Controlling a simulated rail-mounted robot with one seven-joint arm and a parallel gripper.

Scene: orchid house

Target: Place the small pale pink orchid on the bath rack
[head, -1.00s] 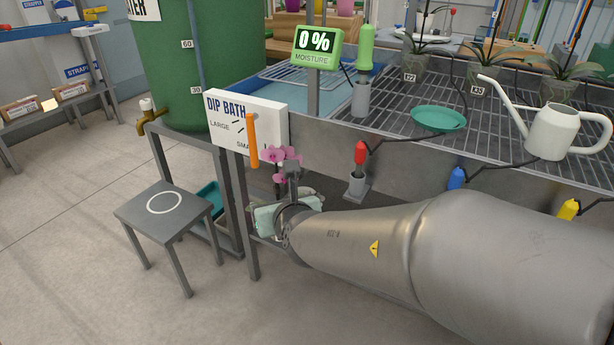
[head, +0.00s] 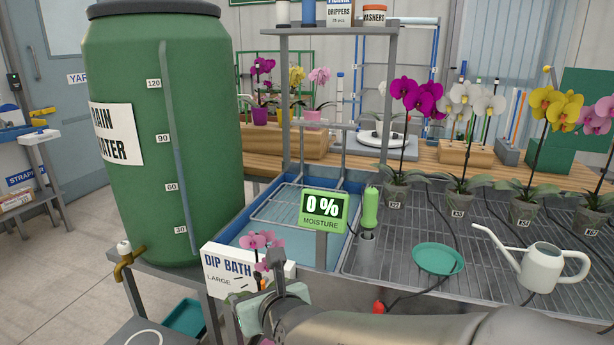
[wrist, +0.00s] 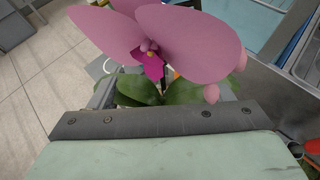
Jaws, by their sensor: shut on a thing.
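A small pink orchid (head: 262,240) stands at my gripper (head: 275,286), in front of the dip bath sign. In the wrist view its blooms (wrist: 150,40) with a magenta lip fill the top, with green leaves below. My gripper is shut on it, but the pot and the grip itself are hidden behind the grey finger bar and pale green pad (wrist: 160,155). The bath rack (head: 290,205) is a wire grid in the blue-rimmed dip bath, behind and right of the orchid. The visible part of the rack is empty.
A moisture display (head: 324,212) on a post stands before the bath. The green rain barrel (head: 190,150) is left of it. The bench at right holds a green probe (head: 370,208), a teal saucer (head: 438,258), a watering can (head: 540,268) and several potted orchids.

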